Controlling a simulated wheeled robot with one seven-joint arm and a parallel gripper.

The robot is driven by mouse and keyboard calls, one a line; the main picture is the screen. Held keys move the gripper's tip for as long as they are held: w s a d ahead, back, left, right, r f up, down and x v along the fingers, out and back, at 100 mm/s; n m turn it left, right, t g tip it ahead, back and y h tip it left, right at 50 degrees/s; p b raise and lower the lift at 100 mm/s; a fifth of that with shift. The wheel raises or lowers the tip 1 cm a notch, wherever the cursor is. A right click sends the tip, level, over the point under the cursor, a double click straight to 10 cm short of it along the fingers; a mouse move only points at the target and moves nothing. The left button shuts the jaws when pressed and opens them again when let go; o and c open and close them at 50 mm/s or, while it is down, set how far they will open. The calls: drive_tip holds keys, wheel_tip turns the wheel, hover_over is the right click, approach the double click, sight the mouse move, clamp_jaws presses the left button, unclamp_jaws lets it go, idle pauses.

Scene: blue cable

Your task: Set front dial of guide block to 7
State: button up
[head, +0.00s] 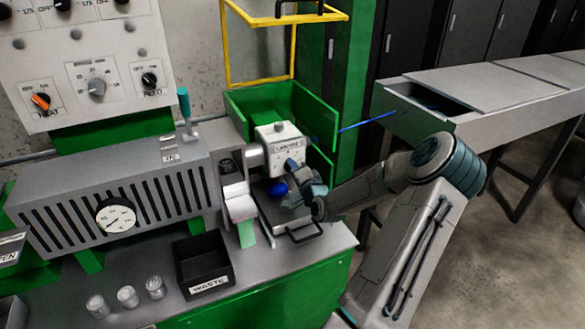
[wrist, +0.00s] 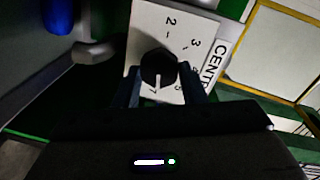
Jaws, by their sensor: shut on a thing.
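The guide block (head: 275,133) is a white box on the bench's right part, with a small knob on top and a label on its front. In the wrist view its white dial face (wrist: 150,25) shows numbers such as 2, 3 and 7 and a partly cut-off "CENT" label. The black round front dial (wrist: 158,66) has a white pointer line aimed down at the 7. My gripper (head: 295,178) is in front of the block; in the wrist view its two dark fingers (wrist: 162,82) are shut on the dial from both sides. Some numbers are hidden by the fingers.
A blue cable (head: 368,122) runs from the green bin area to the grey conduit tray (head: 480,85). A blue part (head: 278,188) sits below the block. A black waste bin (head: 203,262), jars and a slotted grey machine (head: 120,200) stand to the left.

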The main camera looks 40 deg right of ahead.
drive_tip(key=shift+w+r+m+p, duration=0.2)
drive_tip(key=shift+r+m+p, duration=0.1)
drive_tip(key=shift+m, duration=0.4)
drive_tip(key=shift+f, duration=0.1)
drive_tip(key=shift+a, duration=0.1)
drive_tip(key=o, duration=1)
drive_tip(key=shift+f, duration=0.15)
drive_tip(key=v, duration=1.3)
drive_tip(key=shift+s, duration=0.4)
